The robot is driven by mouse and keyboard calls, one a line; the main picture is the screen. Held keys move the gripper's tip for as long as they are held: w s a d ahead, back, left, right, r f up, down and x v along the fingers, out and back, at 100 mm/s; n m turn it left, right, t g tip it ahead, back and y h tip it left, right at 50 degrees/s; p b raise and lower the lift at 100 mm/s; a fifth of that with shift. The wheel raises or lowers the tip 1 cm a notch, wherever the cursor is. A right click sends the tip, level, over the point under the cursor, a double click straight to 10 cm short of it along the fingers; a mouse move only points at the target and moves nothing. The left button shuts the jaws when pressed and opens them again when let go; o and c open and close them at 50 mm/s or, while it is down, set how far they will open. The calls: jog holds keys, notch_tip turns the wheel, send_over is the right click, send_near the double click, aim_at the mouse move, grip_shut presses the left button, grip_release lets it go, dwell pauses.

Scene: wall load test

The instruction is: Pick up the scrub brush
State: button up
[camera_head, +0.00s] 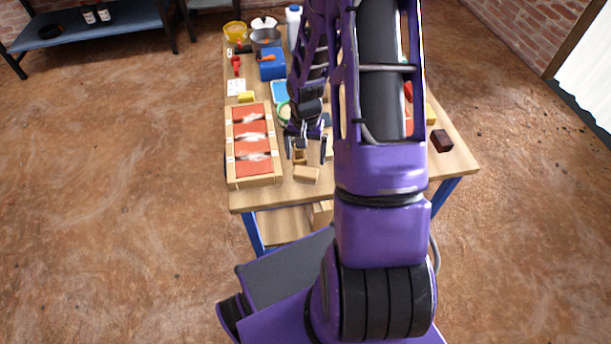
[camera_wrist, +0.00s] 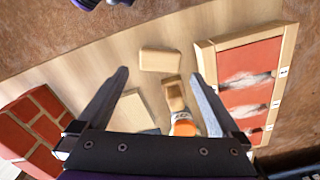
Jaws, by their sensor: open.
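My gripper (camera_head: 306,160) is open and empty over the near part of the workbench; in the wrist view (camera_wrist: 158,72) its two fingers stand apart. Between them lies a brown wooden-looking piece (camera_wrist: 175,95) with an orange and white part behind it; it may be the scrub brush, but I cannot tell for sure. A plain tan block (camera_wrist: 160,60) lies just past it, near the fingertips, and shows in the head view (camera_head: 306,174) by the bench's near edge. My gripper hides part of this area.
A wood-framed red panel (camera_head: 237,152) lies left of my gripper, at right in the wrist view. A red brick piece (camera_wrist: 32,130) is at the wrist view's left. A dark brown block (camera_head: 441,140) sits at the bench's right. A blue box (camera_head: 271,66) stands farther back.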

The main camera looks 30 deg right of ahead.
aim_at(306, 171)
jog(key=f, duration=0.3)
jog(key=f+b, duration=0.1)
jog(key=f, duration=0.5)
jog(key=shift+w+d, duration=0.15)
jog(key=shift+w, duration=0.1)
jog(key=c, duration=1.2)
notch_tip(306, 171, up, 10)
jog(key=shift+p, duration=0.7)
